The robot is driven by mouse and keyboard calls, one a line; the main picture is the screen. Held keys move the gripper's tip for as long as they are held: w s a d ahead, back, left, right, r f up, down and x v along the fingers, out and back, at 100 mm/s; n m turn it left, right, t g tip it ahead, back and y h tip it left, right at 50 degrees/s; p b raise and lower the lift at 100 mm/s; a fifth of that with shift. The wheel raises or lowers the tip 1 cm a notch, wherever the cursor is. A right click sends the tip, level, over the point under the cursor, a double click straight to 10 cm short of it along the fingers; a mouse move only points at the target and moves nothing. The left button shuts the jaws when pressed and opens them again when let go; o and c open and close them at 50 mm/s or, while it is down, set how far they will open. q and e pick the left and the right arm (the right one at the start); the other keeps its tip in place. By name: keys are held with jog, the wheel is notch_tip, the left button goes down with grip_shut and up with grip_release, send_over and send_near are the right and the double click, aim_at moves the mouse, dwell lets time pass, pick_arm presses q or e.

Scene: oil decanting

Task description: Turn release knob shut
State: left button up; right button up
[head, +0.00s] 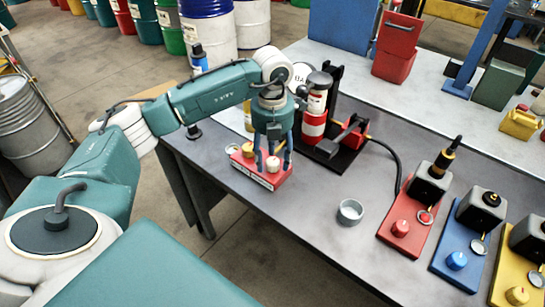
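A red box (262,178) with a white label strip on its front sits at the left part of the grey table. I cannot tell which knob is the release knob. My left gripper (273,160) points down over the box, its fingers apart on either side of the cream knob. I cannot tell whether they touch it. My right gripper is out of view.
A red and white cylinder (315,118) on a black stand is just right of the gripper. A grey cup (350,211) stands mid-table. Red (407,225), blue (460,252) and yellow (507,275) units stand at the right. A black hose (392,160) runs to the red unit.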

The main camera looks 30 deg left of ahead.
aim_at(272, 161)
pick_arm(q)
jog(key=shift+r, duration=0.15)
notch_tip(272, 161, up, 12)
dwell(0.4)
jog(key=shift+s+f, duration=0.1)
jog(key=shift+f, duration=0.15)
